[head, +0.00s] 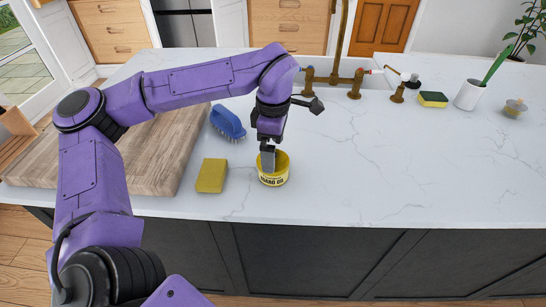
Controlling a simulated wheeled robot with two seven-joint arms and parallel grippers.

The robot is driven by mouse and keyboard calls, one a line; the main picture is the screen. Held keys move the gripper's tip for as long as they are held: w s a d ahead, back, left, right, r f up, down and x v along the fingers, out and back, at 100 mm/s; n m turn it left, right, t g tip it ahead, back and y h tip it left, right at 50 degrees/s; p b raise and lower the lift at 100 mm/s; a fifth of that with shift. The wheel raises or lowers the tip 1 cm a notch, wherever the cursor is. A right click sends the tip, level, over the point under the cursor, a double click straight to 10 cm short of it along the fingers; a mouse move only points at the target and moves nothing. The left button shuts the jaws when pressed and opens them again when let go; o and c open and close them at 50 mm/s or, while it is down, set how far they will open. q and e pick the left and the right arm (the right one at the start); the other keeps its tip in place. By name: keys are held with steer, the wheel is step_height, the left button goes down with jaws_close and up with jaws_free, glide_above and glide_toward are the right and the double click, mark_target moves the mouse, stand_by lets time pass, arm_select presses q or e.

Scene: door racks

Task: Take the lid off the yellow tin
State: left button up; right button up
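The yellow tin (274,180) stands upright on the white countertop near its front edge, with dark lettering on its side. My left gripper (268,165) points straight down at the tin's top, its grey finger overlapping the rear left of the top. I cannot tell whether the finger touches the tin, or whether the fingers are open or shut on something. The yellow top is partly hidden by the finger, and the lid cannot be told apart from the tin. My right gripper is not in view.
A yellow sponge (212,176) and a blue brush (227,123) lie left of the tin, beside a wooden board (160,150). Behind are a brass faucet (340,50) and sink. A second sponge (433,99) and white cup (469,95) stand right. The counter right of the tin is clear.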

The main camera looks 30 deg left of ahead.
arm_select(q)
steer(key=shift+w+f, duration=0.3)
steer(key=shift+f, duration=0.65)
steer(key=shift+a+f, duration=0.1)
steer(key=shift+f, duration=0.2)
steer(key=shift+s+a, duration=0.1)
steer(key=shift+s, duration=0.25)
steer(key=c, duration=0.8)
